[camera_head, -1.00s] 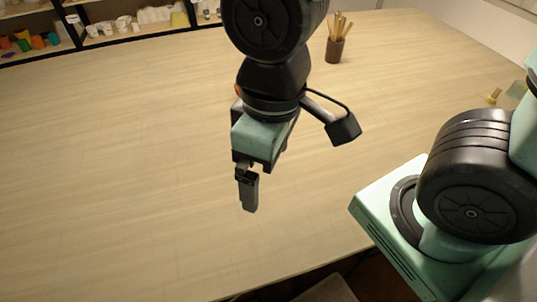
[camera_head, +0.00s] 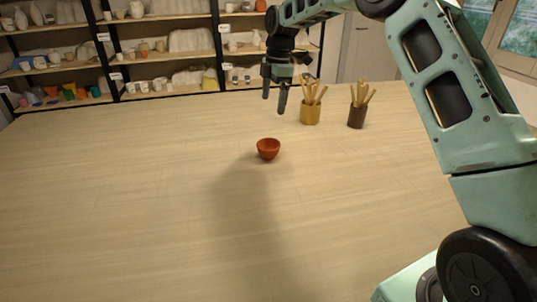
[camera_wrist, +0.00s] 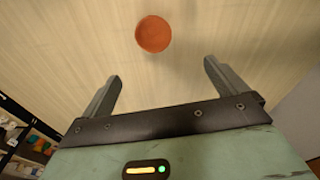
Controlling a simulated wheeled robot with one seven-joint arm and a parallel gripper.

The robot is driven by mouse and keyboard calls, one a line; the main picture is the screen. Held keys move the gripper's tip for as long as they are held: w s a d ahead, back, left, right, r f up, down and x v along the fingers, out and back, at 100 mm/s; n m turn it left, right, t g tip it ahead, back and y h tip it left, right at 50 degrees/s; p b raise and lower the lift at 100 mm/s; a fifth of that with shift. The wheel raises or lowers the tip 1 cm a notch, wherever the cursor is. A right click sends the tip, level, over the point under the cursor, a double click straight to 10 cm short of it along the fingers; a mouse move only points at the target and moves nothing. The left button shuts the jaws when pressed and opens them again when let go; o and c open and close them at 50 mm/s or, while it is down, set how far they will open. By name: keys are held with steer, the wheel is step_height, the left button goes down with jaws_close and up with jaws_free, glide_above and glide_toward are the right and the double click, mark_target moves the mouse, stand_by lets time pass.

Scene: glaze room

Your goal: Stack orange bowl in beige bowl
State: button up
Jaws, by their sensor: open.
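A small orange bowl (camera_head: 268,149) stands upright on the wooden table in the head view. In the wrist view the orange bowl (camera_wrist: 153,34) lies beyond the fingertips, a little left of the middle between them. My gripper (camera_head: 275,103) is open and empty, raised above the table near the orange bowl and apart from it. Its two spread fingers (camera_wrist: 162,75) show in the wrist view with nothing between them. I see no beige bowl on the table in either view.
A yellow cup of wooden tools (camera_head: 310,113) and a dark brown cup of tools (camera_head: 356,117) stand to the right of my gripper. Shelves (camera_head: 165,93) with pottery line the back wall. The left and front of the wooden table (camera_head: 120,200) are clear.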

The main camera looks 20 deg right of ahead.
steer(key=d, duration=0.1)
steer(key=p, duration=0.4)
glide_toward(269, 145)
steer(key=s+f, duration=0.1)
steer(key=s+a, duration=0.1)
steer(key=s+f, duration=0.1)
steer(key=shift+a+f, duration=0.25)
steer(key=shift+f, duration=0.1)
steer(key=shift+a+f+p, duration=0.2)
steer(key=shift+f+p, duration=0.1)
steer(key=shift+f, duration=0.25)
steer(key=shift+w+a+f+p, duration=0.15)
steer(key=shift+f+p, duration=0.35)
steer(key=shift+f, duration=0.6)
steer(key=shift+w+a+f+p, duration=0.15)
steer(key=shift+f+p, duration=0.3)
steer(key=shift+f, duration=0.6)
steer(key=shift+s, duration=0.1)
steer(key=c, duration=1.2)
steer(key=shift+r, duration=0.15)
